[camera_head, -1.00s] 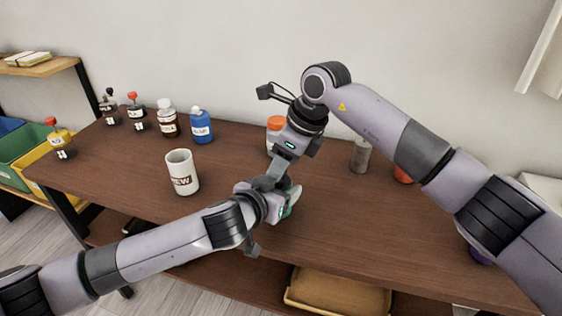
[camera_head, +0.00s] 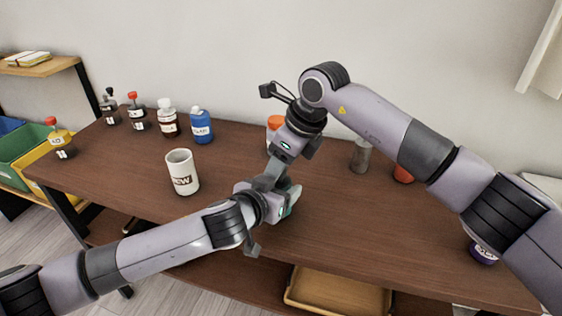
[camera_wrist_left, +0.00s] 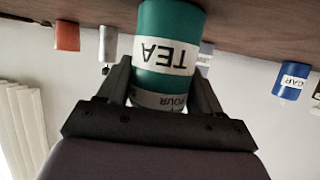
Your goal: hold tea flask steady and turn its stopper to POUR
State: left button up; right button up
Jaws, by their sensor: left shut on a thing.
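The tea flask (camera_wrist_left: 165,38) is teal with a white TEA label, upside down in the left wrist view. A second white band reading POUR (camera_wrist_left: 165,101) shows on it, partly hidden behind my gripper. My left gripper (camera_wrist_left: 160,88) has its two fingers on either side of the flask and is shut on it. In the head view only a teal sliver of the flask (camera_head: 294,196) shows behind my left gripper (camera_head: 284,207). My right gripper (camera_head: 268,181) points down just above the flask; its fingertips and the stopper are hidden, so its grip cannot be told.
A white mug (camera_head: 182,173) stands left of the grippers. Several bottles, one blue (camera_head: 201,127), line the back left. An orange-capped jar (camera_head: 275,124) and a grey shaker (camera_head: 361,155) stand behind. A purple jar (camera_head: 483,253) is at the right.

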jog(key=shift+n, duration=0.3)
jog(key=w+v, duration=0.1)
jog(key=v, duration=1.1)
jog(key=s+a+n+t+h, duration=0.1)
jog(key=a+n+h, duration=0.1)
jog(key=n, duration=0.8)
jog(key=s+a+n+t+h, duration=0.1)
jog(key=s+a+n+h, duration=0.1)
jog(key=n, duration=0.9)
jog(key=shift+s+a+h, duration=0.35)
jog(key=shift+a+h, duration=0.05)
jog(key=shift+a, duration=0.4)
